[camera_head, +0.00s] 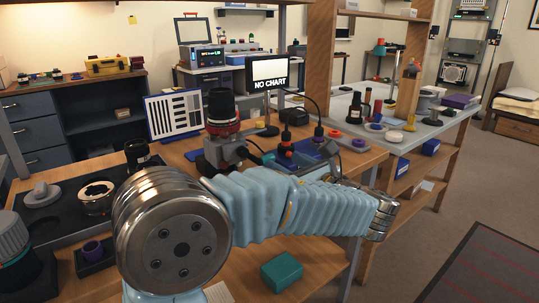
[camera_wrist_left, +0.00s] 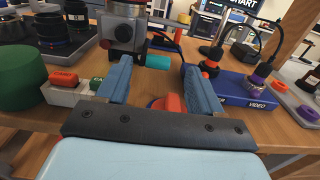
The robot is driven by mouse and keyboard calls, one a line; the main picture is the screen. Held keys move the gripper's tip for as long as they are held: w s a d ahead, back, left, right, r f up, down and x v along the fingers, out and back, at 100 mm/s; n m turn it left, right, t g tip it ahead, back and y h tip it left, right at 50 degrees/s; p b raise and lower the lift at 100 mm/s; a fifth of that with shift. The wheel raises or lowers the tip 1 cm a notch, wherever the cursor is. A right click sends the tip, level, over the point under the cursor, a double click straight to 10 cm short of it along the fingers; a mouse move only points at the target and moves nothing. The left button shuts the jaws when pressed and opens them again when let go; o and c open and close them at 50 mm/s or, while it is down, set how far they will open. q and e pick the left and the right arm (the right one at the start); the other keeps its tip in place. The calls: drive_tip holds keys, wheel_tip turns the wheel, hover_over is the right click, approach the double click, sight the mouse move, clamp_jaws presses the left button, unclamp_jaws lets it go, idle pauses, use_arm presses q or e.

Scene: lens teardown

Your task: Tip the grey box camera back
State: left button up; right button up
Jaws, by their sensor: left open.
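The grey box camera (camera_head: 227,150) stands on the wooden bench in the head view, with a tall black lens with a red ring (camera_head: 222,108) upright on top. In the left wrist view the grey box camera (camera_wrist_left: 126,32) is just beyond the left finger, apart from it, its top cut off by the frame. A teal cylinder (camera_wrist_left: 157,62) sticks out from its lower right. My left gripper (camera_wrist_left: 156,66) is open and empty, its two blue fingers spread at bench height. In the head view my own arm hides its fingers. My right gripper is not in view.
A blue tray marked VIDEO (camera_wrist_left: 238,92) with plugs and cables lies right of the fingers. A red-orange piece (camera_wrist_left: 168,103) sits between them, partly hidden. A green round thing (camera_wrist_left: 18,77) stands at left. A teal box (camera_head: 282,271) lies near the bench's front edge.

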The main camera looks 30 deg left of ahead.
sight(270, 155)
use_arm(q)
drive_tip(key=x, duration=0.6)
drive_tip(key=shift+w+a, duration=0.1)
drive_tip(key=shift+a, duration=0.2)
drive_tip(key=shift+c, duration=0.5)
